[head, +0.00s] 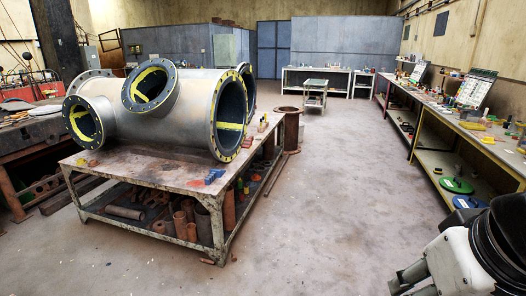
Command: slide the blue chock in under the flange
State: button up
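A small blue chock (211,177) lies on the worn table top near its front right corner, in front of the big pipe piece. The large round flange (217,140) at the pipe's right end stands upright, with its lower edge close to the table top. The chock is apart from this flange, on the near side of it. The narrow space under the flange is too small in the picture to judge.
The steel table (160,190) has a lower shelf crowded with rusty pipe pieces. Small yellow and red pieces lie beside the pipe (180,110). A rusty flanged pipe (289,130) stands behind the table. The floor (325,200) between the table and the right workbench (470,135) is open.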

aim_at(214, 173)
jog(key=i+u, duration=0.1)
jog(key=i, duration=0.85)
jog(key=i+l, duration=0.2)
jog(key=i, duration=0.75)
jog(key=i+l+u, duration=0.1)
jog(key=i+u, duration=0.3)
jog(key=i+l+u, duration=0.25)
jog(key=i+u, duration=0.15)
jog(key=i+l+u, duration=0.35)
jog(key=i, duration=0.1)
